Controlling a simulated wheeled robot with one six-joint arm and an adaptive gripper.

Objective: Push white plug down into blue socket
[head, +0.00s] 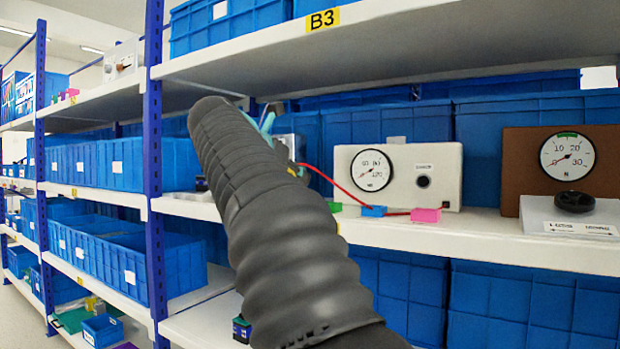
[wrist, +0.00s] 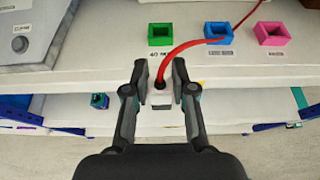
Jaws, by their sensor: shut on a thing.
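The white plug (wrist: 160,100) with a red cable shows in the wrist view. My gripper (wrist: 160,76) is shut on it, one finger on each side. The plug is apart from the blue socket (wrist: 217,31), which lies up and right of it on the white shelf, between a green socket (wrist: 161,35) and a pink socket (wrist: 272,33). The blue socket also shows in the head view (head: 374,211). There my arm hides most of the gripper, and I cannot make out the plug.
A white panel with a round gauge (head: 397,170) stands behind the sockets. A brown panel (head: 517,161) and a white box with a black knob (head: 573,202) stand to the right. An upper shelf (head: 430,50) hangs overhead. Blue bins (head: 412,290) fill the shelf below.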

